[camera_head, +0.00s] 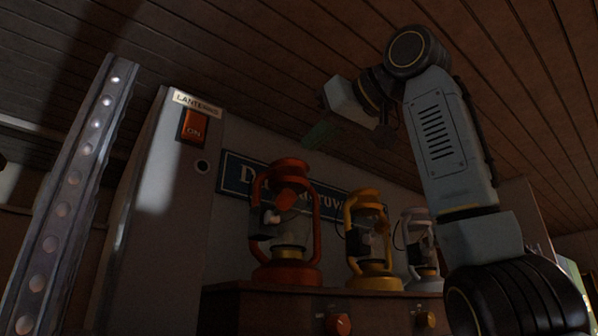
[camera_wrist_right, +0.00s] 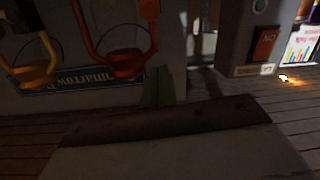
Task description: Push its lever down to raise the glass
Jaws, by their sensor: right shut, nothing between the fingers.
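A red lantern (camera_head: 287,272) stands on a wooden cabinet in the head view, with a clear glass (camera_head: 292,232) inside its frame. A small light-coloured part that may be its lever (camera_head: 271,217) sits at the left side of the glass; I cannot tell its position. A yellow lantern (camera_head: 374,282) and a white lantern (camera_head: 425,284) stand to its right. My right gripper (camera_head: 318,134) is above and apart from the lanterns, shut and empty. In the right wrist view its green fingers (camera_wrist_right: 158,88) show beside the upside-down red lantern (camera_wrist_right: 122,66). My left gripper is not in view.
A grey post (camera_head: 170,200) with an orange ON switch (camera_head: 194,126) and a lantern label (camera_head: 196,103) stands left of the lanterns. A blue sign (camera_head: 234,175) hangs behind them. The cabinet (camera_head: 255,312) has orange knobs (camera_head: 338,324) on its front. A perforated metal upright (camera_head: 72,190) stands at far left.

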